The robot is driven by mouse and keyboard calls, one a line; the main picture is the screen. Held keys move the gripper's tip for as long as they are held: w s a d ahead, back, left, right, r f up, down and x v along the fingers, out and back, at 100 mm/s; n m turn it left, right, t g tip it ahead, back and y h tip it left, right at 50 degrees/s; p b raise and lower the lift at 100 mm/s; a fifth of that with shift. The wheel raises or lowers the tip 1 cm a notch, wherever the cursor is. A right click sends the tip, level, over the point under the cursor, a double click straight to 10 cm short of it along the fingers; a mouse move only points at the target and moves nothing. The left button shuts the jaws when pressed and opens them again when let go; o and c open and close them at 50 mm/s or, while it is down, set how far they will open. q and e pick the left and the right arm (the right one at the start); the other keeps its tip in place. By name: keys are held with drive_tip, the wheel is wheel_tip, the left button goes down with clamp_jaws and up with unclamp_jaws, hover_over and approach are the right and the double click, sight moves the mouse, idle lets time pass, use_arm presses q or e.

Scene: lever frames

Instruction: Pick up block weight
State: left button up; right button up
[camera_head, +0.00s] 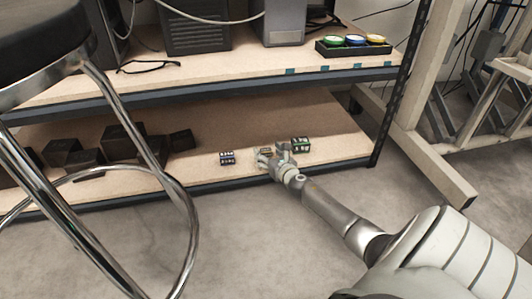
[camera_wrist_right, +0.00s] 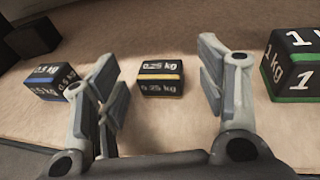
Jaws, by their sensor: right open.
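Three dark block weights stand on the lower shelf. The 0.25 kg block (camera_wrist_right: 161,79), with a yellow stripe, shows between my right gripper's fingers in the right wrist view. In the head view, this small block (camera_head: 265,150) is partly hidden by the gripper. The 0.5 kg block (camera_wrist_right: 44,84), with a blue stripe, is on the left; it also shows in the head view (camera_head: 227,158). The 1 kg block (camera_wrist_right: 292,64), green at its edges, is on the right, also in the head view (camera_head: 300,144). My right gripper (camera_wrist_right: 162,88) is open and empty, with its fingers spread either side of the 0.25 kg block's view.
Several dark boxes (camera_head: 122,142) sit on the left of the lower shelf (camera_head: 340,141). The upper shelf (camera_head: 225,66) holds computer cases and a tray of coloured round items (camera_head: 353,41). A chrome stool (camera_head: 185,215) stands front left. A shelf post (camera_head: 392,105) rises at right.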

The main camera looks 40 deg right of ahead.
drive_tip(key=c, duration=1.3)
